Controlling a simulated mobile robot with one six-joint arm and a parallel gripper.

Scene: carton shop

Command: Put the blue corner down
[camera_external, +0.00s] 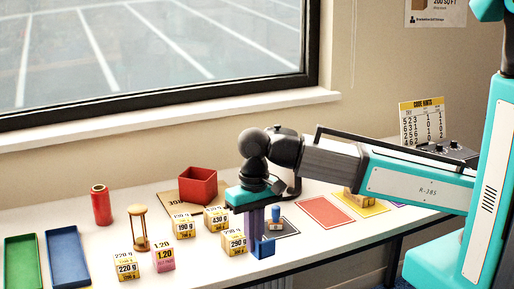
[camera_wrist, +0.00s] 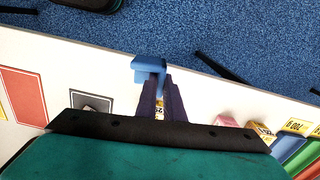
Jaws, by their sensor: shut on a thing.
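The blue corner (camera_external: 263,248) is a small angled blue piece near the table's front edge. My gripper (camera_external: 256,236) points down and is shut on it. In the wrist view the blue corner (camera_wrist: 149,66) shows at the tips of the two dark purple fingers (camera_wrist: 158,82), over the front edge of the white table. I cannot tell whether its underside touches the table. The fingers hide part of it.
Several price-labelled cartons (camera_external: 234,242) stand just left of my gripper. An hourglass (camera_external: 138,228), a red can (camera_external: 101,205), a red open box (camera_external: 198,186), and green (camera_external: 22,262) and blue (camera_external: 67,257) trays lie further left. A red mat (camera_external: 326,212) is at right.

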